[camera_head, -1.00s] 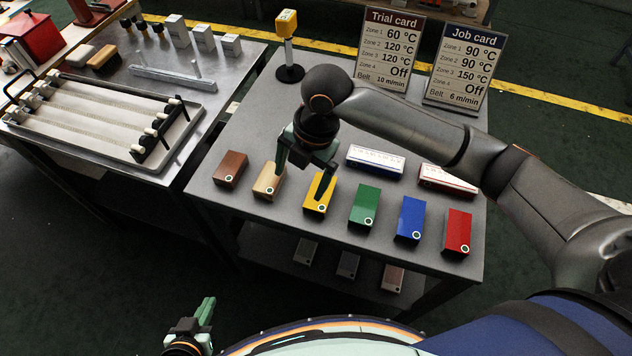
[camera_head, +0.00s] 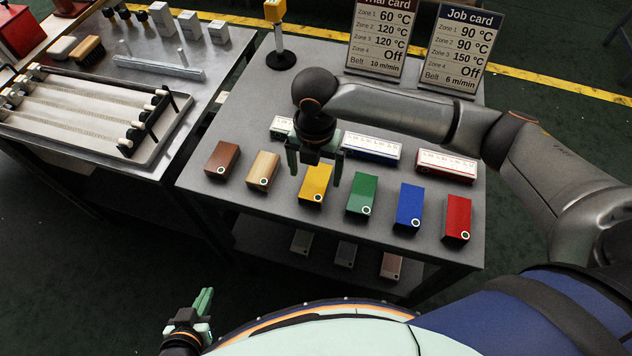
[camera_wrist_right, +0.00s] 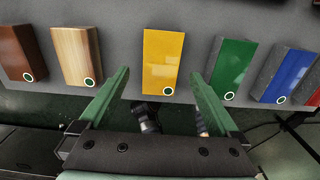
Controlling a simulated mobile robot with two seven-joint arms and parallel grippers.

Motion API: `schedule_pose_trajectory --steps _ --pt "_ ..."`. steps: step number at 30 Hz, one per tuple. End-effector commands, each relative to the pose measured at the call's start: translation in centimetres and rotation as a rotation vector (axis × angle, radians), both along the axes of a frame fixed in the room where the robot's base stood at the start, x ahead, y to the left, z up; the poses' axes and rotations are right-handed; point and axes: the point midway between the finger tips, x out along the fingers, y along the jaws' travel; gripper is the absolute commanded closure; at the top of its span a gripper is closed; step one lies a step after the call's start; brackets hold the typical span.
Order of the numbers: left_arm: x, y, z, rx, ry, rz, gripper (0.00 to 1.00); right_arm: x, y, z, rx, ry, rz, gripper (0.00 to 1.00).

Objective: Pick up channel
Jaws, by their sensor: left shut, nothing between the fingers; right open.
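A long pale metal channel-like bar (camera_head: 160,66) with two upright pins lies on the left table, well away from both grippers. My right gripper (camera_head: 315,172) is open and empty over the grey table. Its fingers point down around the back end of the yellow block (camera_head: 315,184). In the right wrist view the yellow block (camera_wrist_right: 162,62) shows centred between the two green fingers, with no visible contact. My left gripper (camera_head: 204,304) is shut and empty, low at the front near my base.
Brown (camera_head: 222,159), wooden (camera_head: 263,171), green (camera_head: 362,194), blue (camera_head: 409,207) and red (camera_head: 457,218) blocks line the grey table's front. White-labelled boxes (camera_head: 371,148) lie behind. Two cards (camera_head: 455,48) and a yellow-topped post (camera_head: 277,30) stand at the back. A roller tray (camera_head: 75,142) is left.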

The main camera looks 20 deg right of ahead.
Motion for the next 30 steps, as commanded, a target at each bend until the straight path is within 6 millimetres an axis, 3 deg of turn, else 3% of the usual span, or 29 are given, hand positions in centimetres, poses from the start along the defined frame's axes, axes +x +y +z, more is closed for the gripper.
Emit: schedule_pose_trajectory --steps 6,15,30 --pt "0.0 -0.1 -0.3 -0.001 0.004 -0.002 1.0 -0.3 0.1 -3.1 -0.001 0.003 -0.001 0.03" --pt "0.1 -0.2 -0.1 -0.002 0.001 -0.004 1.0 -0.3 0.0 -3.4 -0.001 0.001 0.0 0.04" --pt "0.3 -0.3 0.0 -0.004 -0.005 -0.004 1.0 -0.3 0.1 -3.4 0.0 0.0 0.0 0.6"
